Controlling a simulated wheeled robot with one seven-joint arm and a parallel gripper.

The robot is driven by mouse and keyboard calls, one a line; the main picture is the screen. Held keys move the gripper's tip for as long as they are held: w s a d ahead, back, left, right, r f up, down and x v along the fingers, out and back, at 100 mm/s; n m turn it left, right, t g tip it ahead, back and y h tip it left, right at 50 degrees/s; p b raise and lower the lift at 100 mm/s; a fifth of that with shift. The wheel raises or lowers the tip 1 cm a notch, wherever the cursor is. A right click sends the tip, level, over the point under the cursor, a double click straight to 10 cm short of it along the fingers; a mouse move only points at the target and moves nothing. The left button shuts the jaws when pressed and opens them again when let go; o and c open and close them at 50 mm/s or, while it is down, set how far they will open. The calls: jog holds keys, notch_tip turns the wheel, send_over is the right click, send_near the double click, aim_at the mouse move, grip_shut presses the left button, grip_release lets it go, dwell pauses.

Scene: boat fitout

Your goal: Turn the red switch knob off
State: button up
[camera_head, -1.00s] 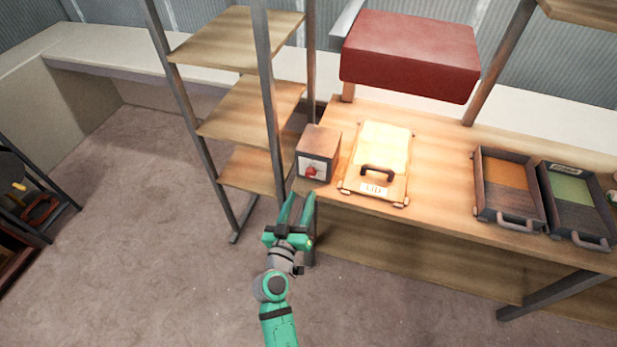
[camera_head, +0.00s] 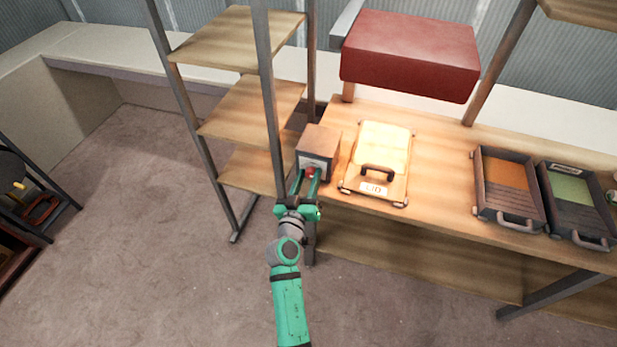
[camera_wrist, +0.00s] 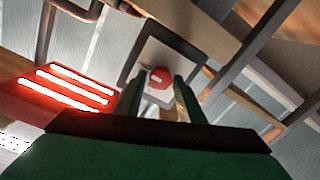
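The red switch knob (camera_head: 310,173) is on the front plate of a brown box (camera_head: 318,141) at the left end of the workbench. My green gripper (camera_head: 307,181) is in front of the box with its fingertips close to the knob. In the wrist view the knob (camera_wrist: 159,78) shows between the two fingers (camera_wrist: 156,92), on a pale plate with a dark frame. The fingers are apart, with a gap on each side of the knob. I cannot tell whether the fingertips touch it. The fingers partly cover the front plate in the head view.
A lid with a dark handle (camera_head: 378,171) lies right of the box on the workbench (camera_head: 435,180). Two dark trays (camera_head: 515,220) stand further right. A shelf post (camera_head: 271,110) rises just left of the box. A red hood (camera_head: 410,55) hangs above the bench.

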jog(key=c, duration=0.7)
jog(key=shift+n, duration=0.3)
jog(key=n, duration=0.2)
jog(key=shift+w+r+n, duration=0.1)
jog(key=shift+n, duration=0.2)
jog(key=n, duration=0.9)
jog(key=shift+w+a+n+g+h, duration=0.1)
jog(key=shift+n+g+h, duration=0.2)
jog(key=n, duration=0.4)
jog(key=shift+f, duration=0.25)
jog(key=shift+n, duration=0.4)
